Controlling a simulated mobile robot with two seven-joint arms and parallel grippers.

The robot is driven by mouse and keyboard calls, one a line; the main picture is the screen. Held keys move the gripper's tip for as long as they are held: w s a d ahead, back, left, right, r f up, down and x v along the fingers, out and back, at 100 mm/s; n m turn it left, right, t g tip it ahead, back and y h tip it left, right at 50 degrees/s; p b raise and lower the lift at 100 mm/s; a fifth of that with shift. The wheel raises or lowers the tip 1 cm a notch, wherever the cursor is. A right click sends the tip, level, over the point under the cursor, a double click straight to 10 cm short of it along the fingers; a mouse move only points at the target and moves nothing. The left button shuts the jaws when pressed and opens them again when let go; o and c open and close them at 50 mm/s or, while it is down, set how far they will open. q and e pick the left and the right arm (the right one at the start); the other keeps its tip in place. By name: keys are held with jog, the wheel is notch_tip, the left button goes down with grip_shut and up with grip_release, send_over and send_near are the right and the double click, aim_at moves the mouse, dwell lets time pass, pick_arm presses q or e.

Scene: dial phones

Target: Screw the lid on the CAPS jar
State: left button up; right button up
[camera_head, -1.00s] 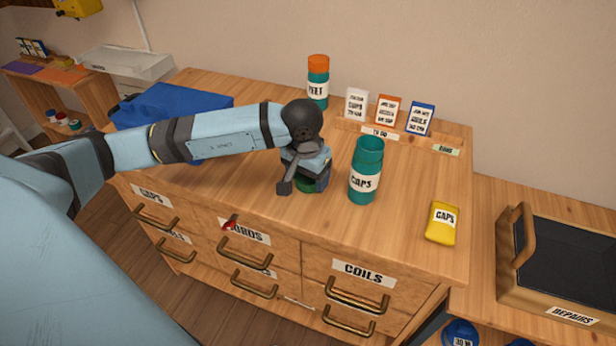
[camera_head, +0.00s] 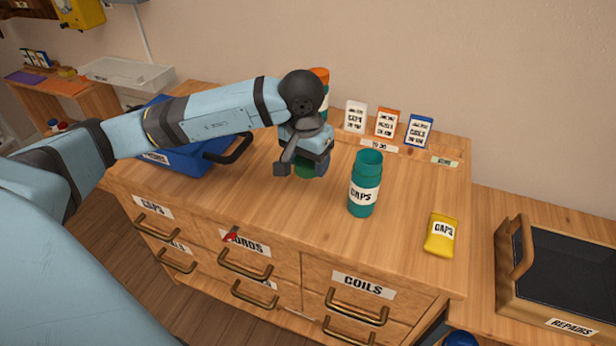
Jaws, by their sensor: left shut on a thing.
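The CAPS jar (camera_head: 364,186) stands upright on the wooden cabinet top, right of the middle. It is teal with a white CAPS label, and its top is open with no lid on it. My left gripper (camera_head: 304,162) is left of the jar, pointing down, shut on a green lid (camera_head: 306,171). The lid shows only in part below the fingers and is apart from the jar. My right gripper is not in view.
An orange-lidded jar (camera_head: 319,76) stands behind my left gripper, partly hidden. Three small cards (camera_head: 387,123) stand at the back. A yellow CAPS packet (camera_head: 440,235) lies at the right. A blue box (camera_head: 190,155) with a dark handle is at the left. A REPAIRS tray (camera_head: 560,270) is far right.

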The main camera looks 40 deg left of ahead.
pick_arm(q)
notch_tip(320, 180, up, 12)
jog(key=p, duration=0.1)
jog(key=shift+f, duration=0.15)
